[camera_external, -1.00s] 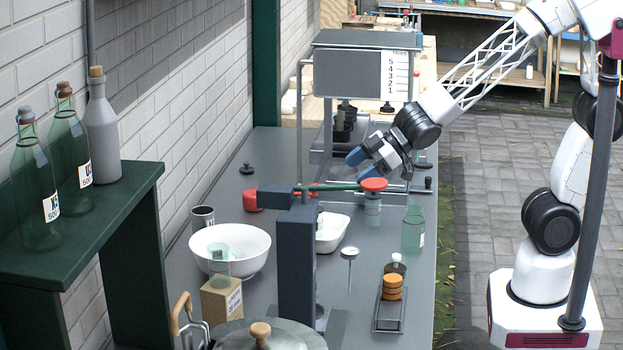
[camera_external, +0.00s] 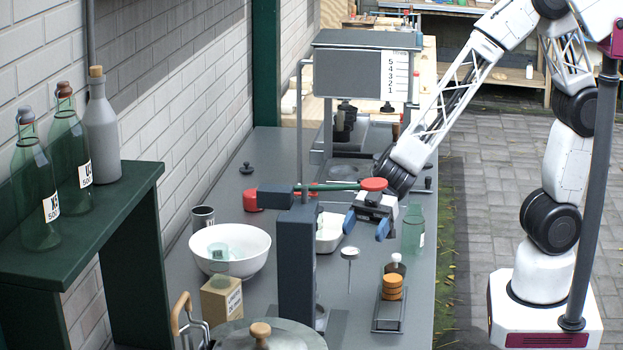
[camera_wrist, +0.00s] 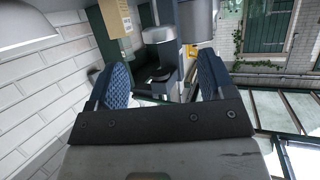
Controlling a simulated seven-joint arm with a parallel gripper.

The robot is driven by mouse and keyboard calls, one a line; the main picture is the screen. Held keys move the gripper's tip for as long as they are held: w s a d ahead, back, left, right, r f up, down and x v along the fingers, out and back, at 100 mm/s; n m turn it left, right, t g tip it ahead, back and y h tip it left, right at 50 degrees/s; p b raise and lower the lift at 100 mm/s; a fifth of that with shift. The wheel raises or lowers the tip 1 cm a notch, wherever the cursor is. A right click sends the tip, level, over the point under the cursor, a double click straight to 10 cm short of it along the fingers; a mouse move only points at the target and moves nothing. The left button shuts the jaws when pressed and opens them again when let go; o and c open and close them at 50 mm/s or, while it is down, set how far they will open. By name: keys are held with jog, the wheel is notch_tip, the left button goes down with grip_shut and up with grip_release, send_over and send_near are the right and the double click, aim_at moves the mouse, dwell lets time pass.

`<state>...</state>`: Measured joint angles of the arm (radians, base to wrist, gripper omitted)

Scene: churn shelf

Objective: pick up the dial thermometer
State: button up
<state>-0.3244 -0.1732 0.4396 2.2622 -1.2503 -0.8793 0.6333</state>
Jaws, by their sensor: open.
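The dial thermometer (camera_external: 350,253) has a small round pale face on a thin stem and stands upright on the grey bench in the external view. I cannot make it out in the wrist view. My gripper (camera_external: 367,228) is above and slightly right of the dial, apart from it. Its two blue fingertips are spread and point down, with nothing between them. In the wrist view the open fingers (camera_wrist: 163,82) also show wide apart.
A white tray (camera_external: 330,240) is behind the thermometer.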

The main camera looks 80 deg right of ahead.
aim_at(352, 249)
jog(key=shift+x, duration=1.25)
jog(key=shift+a+f, duration=0.1)
jog(key=shift+x, duration=2.5)
jog(key=c, duration=1)
